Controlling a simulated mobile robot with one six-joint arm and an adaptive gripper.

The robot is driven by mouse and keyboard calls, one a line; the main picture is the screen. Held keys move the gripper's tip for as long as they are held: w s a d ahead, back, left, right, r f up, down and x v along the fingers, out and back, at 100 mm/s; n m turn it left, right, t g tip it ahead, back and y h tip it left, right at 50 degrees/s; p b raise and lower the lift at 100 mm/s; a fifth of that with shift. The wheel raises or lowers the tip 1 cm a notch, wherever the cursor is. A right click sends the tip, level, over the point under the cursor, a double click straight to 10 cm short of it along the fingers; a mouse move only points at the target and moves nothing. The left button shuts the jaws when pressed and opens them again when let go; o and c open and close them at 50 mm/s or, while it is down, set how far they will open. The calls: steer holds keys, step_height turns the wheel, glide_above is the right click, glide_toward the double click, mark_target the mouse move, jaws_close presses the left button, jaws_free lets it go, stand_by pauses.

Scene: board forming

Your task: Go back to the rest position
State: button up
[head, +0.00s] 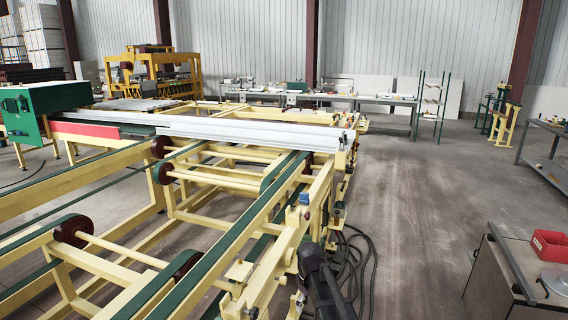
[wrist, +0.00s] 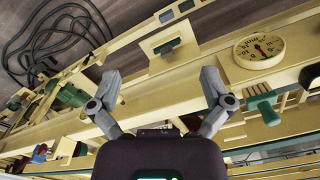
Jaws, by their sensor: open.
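My gripper (wrist: 160,92) shows in the wrist view with its two grey fingers spread wide apart and nothing between them. It hangs above the yellow frame of the conveyor machine (wrist: 155,75). In the head view a dark part of my arm shows at the bottom, beside the right end of the conveyor machine (head: 275,245). The fingertips cannot be made out there.
A round dial gauge (wrist: 258,47) and a green knob (wrist: 262,108) sit on the frame near the right finger. Black cables (head: 352,262) lie coiled on the floor. A workbench with a red bin (head: 548,246) stands at right. The middle floor (head: 415,200) is clear.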

steer(key=s+d+m, duration=0.9)
steer(key=s, duration=0.5)
steer(key=shift+s+d, duration=0.3)
steer(key=shift+s, duration=0.1)
